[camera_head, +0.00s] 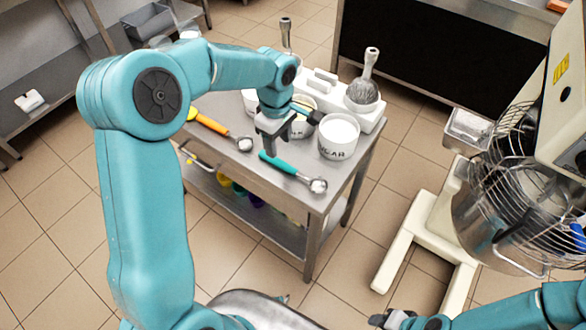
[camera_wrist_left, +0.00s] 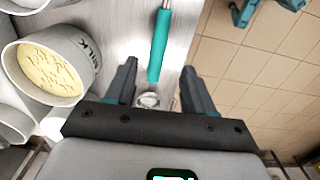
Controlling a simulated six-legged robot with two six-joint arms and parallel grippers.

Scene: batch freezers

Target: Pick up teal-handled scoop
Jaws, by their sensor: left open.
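The teal-handled scoop (camera_head: 282,165) lies on the metal table, its metal bowl toward the near right corner in the head view. My left gripper (camera_head: 285,136) is open just above the handle's far end. In the left wrist view the teal handle (camera_wrist_left: 158,45) points down between the open fingers of the left gripper (camera_wrist_left: 160,70), apart from both. The bowl is out of that view. My right gripper (camera_head: 395,318) is at the bottom edge of the head view, partly cut off; its jaws are unclear.
An orange-handled scoop (camera_head: 212,125) lies left of the gripper. A white tub of white powder (camera_head: 338,150) stands close on the right. A milk-labelled tub (camera_wrist_left: 60,65) is beside the gripper. A whisk (camera_head: 367,75) stands behind. A mixer (camera_head: 510,200) is at right.

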